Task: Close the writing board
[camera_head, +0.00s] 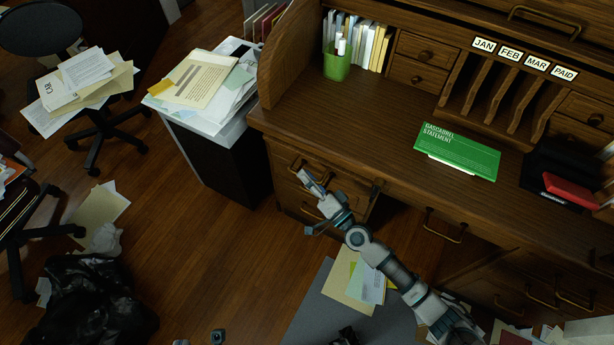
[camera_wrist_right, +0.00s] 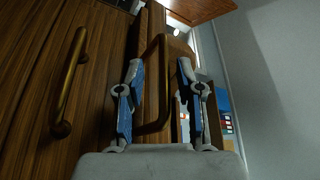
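The wooden roll-top desk (camera_head: 375,140) fills the right of the head view. My right gripper (camera_head: 309,181) is at the desk's left front, beside brass pulls. In the right wrist view the open fingers (camera_wrist_right: 158,88) stand on either side of a brass handle (camera_wrist_right: 154,70) on a wooden front, with gaps visible. I cannot tell for certain whether that front is the writing board. Two small grey tips, seemingly my left gripper (camera_head: 199,340), show at the bottom edge of the head view; their opening is unclear.
A green statement card (camera_head: 458,150), a green pen cup (camera_head: 337,66) and a black-and-red stamp pad (camera_head: 568,190) are on the desk. A paper-topped cabinet (camera_head: 225,150) stands left of it. Another brass pull (camera_wrist_right: 70,80) is close by. Papers and a black bag (camera_head: 85,300) litter the floor.

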